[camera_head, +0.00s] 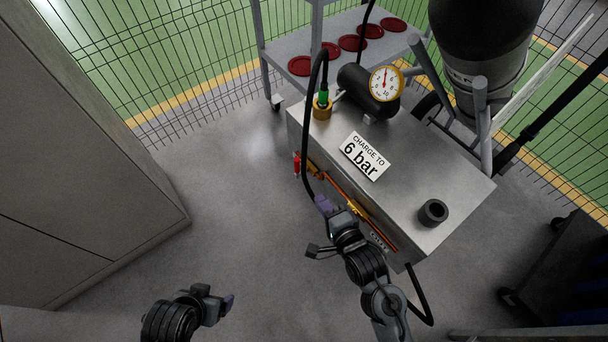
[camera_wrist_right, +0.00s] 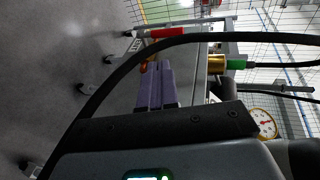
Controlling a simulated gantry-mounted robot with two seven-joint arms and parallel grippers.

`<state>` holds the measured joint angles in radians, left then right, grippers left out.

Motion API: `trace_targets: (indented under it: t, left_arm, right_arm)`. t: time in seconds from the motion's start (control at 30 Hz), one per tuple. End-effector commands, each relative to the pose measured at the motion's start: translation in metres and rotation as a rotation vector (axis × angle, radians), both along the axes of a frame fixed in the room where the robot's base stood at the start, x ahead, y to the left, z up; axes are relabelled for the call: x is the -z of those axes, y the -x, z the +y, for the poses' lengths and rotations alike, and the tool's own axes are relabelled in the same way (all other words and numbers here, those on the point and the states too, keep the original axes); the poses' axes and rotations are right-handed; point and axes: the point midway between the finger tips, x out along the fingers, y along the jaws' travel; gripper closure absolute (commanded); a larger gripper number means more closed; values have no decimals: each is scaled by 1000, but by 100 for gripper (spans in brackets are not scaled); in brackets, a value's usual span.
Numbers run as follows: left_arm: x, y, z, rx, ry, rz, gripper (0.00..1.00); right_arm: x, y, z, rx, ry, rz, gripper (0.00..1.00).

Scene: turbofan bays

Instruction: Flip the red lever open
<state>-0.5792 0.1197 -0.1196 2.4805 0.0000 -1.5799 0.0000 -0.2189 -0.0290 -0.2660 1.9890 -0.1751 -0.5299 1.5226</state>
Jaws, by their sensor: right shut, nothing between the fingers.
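The red lever (camera_head: 297,165) is at the left end of the grey box's front side, by a brass fitting. In the right wrist view the red lever (camera_wrist_right: 167,33) lies beyond my fingertips, apart from them. My right gripper (camera_head: 322,204) is beside the front of the box, near the orange pipe. Its purple fingers (camera_wrist_right: 156,72) are together with nothing between them. My left gripper (camera_head: 229,300) is low in the head view, over the floor and away from the box; its finger gap cannot be made out.
The grey box (camera_head: 405,195) carries a "6 bar" label, a gauge (camera_head: 386,84) and a black knob (camera_head: 433,213). A black hose (camera_head: 306,140) loops from the green connector (camera_head: 323,98) past my right gripper. A cabinet (camera_head: 90,170) stands at left. Floor between is clear.

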Motion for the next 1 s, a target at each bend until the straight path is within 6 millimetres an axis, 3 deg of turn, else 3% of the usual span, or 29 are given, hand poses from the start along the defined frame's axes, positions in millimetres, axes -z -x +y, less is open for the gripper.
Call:
trace_targets:
  t: [0.3,0.5,0.73,1.0]
  left_arm:
    - [29,1,0,0,1,2,16]
    - [43,1,0,0,1,2,16]
    - [51,1,0,0,1,2,16]
    - [52,1,0,0,1,2,16]
  right_arm:
    - [21,-52,25,-1,0,-2,100]
    - [26,-80,38,-1,1,-3,100]
    - [24,-97,46,-1,0,-1,100]
    - [23,-101,48,-1,0,1,100]
